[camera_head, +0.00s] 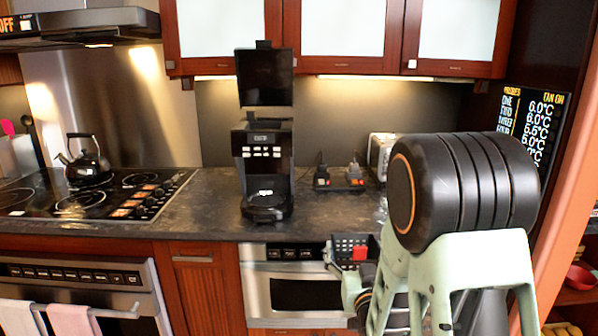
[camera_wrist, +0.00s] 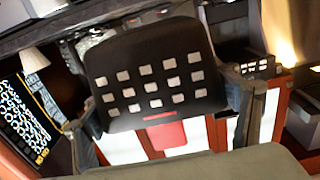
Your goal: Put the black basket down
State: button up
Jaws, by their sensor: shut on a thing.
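The black basket (camera_wrist: 150,50) fills the middle of the wrist view, its wall pierced by rows of square holes. My gripper (camera_wrist: 163,118) has one finger at each side of it and is shut on it. In the head view the basket (camera_head: 345,241) shows small, in front of the counter's front edge and beside the microwave drawer. A red piece (camera_head: 360,253) shows at the basket; it also shows in the wrist view (camera_wrist: 166,134). My arm hides part of the basket and gripper in the head view.
The dark countertop (camera_head: 205,205) has bare room left of the coffee machine (camera_head: 263,165). Plugs and sockets (camera_head: 340,180) and a toaster (camera_head: 380,152) stand to its right. A kettle (camera_head: 85,160) stands on the stove (camera_head: 95,200). The microwave drawer (camera_head: 300,290) is below the counter.

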notch_tip(320, 180, up, 15)
jog(key=p, duration=1.3)
jog(key=shift+f, duration=0.2)
jog(key=shift+w+a, duration=0.1)
